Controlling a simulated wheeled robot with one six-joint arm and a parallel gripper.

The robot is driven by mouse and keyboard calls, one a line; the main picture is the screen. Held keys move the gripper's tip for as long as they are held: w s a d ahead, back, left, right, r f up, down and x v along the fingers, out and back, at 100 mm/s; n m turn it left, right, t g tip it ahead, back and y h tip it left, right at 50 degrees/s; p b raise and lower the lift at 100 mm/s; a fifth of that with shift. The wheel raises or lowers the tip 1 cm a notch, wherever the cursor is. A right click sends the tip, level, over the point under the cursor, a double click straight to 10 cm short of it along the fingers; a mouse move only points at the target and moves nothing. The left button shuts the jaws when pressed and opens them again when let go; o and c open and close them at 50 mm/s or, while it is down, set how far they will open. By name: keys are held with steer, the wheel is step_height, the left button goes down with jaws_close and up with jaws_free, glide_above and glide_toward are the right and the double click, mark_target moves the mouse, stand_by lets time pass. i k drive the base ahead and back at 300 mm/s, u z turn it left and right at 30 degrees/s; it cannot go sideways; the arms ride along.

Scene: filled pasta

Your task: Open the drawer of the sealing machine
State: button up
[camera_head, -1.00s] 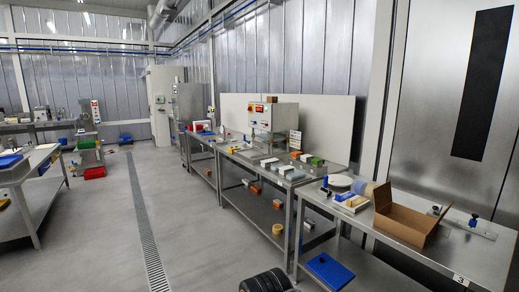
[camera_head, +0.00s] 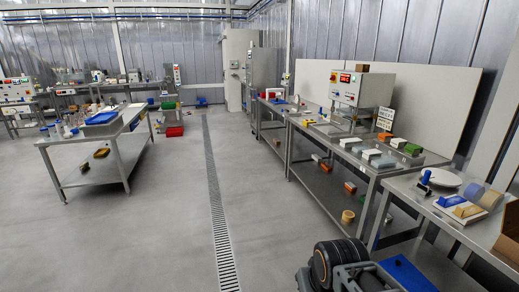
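A white machine with a red lit display, likely the sealing machine (camera_head: 362,88), stands on legs on a steel table by the right wall. Its front faces left, toward the aisle. Below its box is a low platform at table height. I cannot make out a drawer or a handle at this size, nor whether one is open. A black and grey part of my arm shows at the bottom edge.
Small white, green and orange boxes (camera_head: 372,154) lie on the table before the machine. A nearer steel table (camera_head: 455,222) holds a plate and a blue item. The floor aisle (camera_head: 180,235) with a drain grate is clear. Another steel table (camera_head: 98,176) stands left.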

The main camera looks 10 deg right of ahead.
mark_target(342, 122)
steer(key=z, duration=0.15)
steer(key=i, duration=2.25)
steer(key=z, duration=0.15)
steer(key=i, duration=2.85)
